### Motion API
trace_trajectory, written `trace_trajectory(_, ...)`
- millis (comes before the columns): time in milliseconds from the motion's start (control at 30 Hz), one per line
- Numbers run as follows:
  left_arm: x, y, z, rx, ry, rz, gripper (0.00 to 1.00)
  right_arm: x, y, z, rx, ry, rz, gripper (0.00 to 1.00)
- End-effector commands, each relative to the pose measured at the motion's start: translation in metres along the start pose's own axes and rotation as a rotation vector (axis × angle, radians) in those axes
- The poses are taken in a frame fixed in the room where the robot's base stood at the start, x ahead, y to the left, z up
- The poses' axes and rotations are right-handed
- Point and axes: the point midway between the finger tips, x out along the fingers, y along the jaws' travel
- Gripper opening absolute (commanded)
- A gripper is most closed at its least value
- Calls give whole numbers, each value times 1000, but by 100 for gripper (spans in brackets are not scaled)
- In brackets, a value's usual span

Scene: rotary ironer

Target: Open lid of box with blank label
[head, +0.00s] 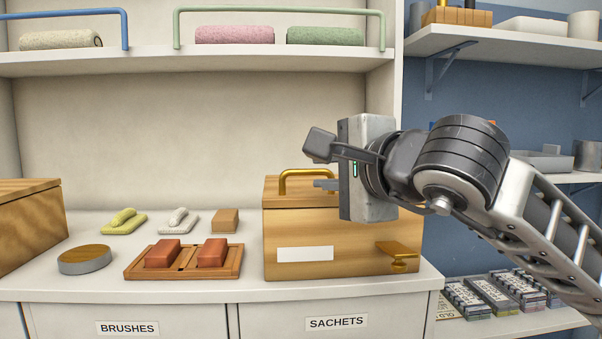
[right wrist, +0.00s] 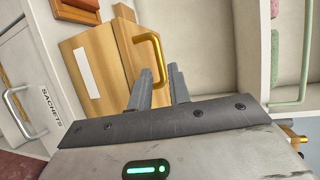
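The wooden box (head: 350,226) with a blank white label (head: 305,254) stands on the counter with its lid closed. The label (right wrist: 87,73) shows there too. My left gripper is not in view.
A wooden tray (head: 184,274) with two red blocks lies left of the box. Another wooden box (head: 28,222) stands at far left. A shelf (head: 190,62) with towels runs above.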

Motion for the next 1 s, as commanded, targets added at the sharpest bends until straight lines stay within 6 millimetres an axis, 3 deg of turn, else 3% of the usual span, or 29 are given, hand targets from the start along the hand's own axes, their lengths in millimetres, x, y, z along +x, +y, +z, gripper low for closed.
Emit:
trace_trajectory(200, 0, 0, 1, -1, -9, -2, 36, 46, 1, 0, 2, -1, 4, 19)
trace_trajectory(400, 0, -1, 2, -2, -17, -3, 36, 71, 1, 1, 2, -2, 3, 19)
trace_trajectory(800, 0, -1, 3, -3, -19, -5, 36, 78, 1, 1, 0, -3, 1, 19)
trace_trajectory(900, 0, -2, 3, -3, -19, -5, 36, 78, 1, 1, 1, -3, 1, 0)
trace_trajectory(1000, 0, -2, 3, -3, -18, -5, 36, 78, 1, 0, 1, -3, 2, 0)
